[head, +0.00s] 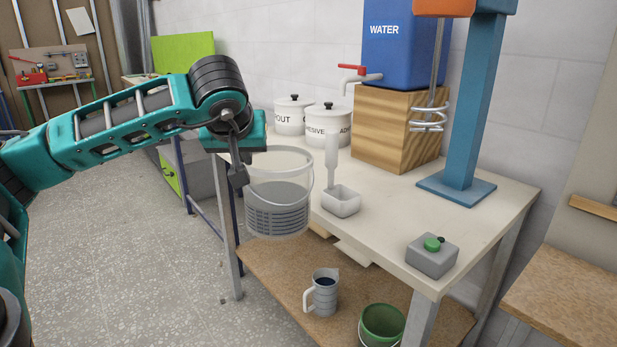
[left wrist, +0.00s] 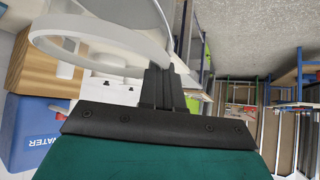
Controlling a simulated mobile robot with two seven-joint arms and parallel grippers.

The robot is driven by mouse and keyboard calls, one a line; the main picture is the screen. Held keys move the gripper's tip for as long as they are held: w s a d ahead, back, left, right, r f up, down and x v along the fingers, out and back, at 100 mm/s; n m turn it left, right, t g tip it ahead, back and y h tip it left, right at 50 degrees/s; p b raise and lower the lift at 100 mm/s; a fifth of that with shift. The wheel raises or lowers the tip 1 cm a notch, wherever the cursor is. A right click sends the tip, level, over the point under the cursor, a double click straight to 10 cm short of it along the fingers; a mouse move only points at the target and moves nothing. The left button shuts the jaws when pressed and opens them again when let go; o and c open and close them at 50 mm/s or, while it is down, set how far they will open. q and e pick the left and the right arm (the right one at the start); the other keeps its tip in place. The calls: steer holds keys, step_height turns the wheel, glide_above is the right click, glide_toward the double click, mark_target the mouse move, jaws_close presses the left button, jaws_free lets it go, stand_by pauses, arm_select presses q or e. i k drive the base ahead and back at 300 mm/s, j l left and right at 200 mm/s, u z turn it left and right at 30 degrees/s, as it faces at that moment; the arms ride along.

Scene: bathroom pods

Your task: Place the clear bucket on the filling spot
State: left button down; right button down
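The clear bucket (head: 277,210) hangs upright in the air at the left end of the worktop, with grey ridged shading in its lower half. My left gripper (head: 238,174) is shut on the left side of its rim. In the left wrist view, the dark fingers (left wrist: 160,88) meet the pale bucket rim (left wrist: 95,48). The blue water tank (head: 404,50) stands on a wooden block (head: 397,130), its red-handled tap (head: 362,76) pointing left. I cannot make out a marked filling spot. My right gripper is not in view.
Two white lidded tubs (head: 328,126) stand behind the bucket. A jug (head: 325,292) and green bucket (head: 382,325) stand below.

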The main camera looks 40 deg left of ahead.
mark_target(339, 179)
steer(key=j+u, duration=0.55)
steer(key=u, duration=0.25)
steer(key=i+j+u, duration=0.15)
steer(key=u, duration=0.2)
steer(key=i+j+u, duration=0.35)
steer(key=i+j+z, duration=0.15)
steer(key=z, duration=0.3)
steer(key=i+j+z, duration=0.15)
steer(key=z, duration=0.3)
steer(key=i+j+z, duration=0.1)
steer(key=j+z, duration=0.25)
steer(key=z, duration=0.15)
steer(key=i+j+z, duration=0.1)
steer(key=z, duration=0.2)
steer(key=i+j+z, duration=0.1)
steer(key=z, duration=0.2)
steer(key=j, duration=0.1)
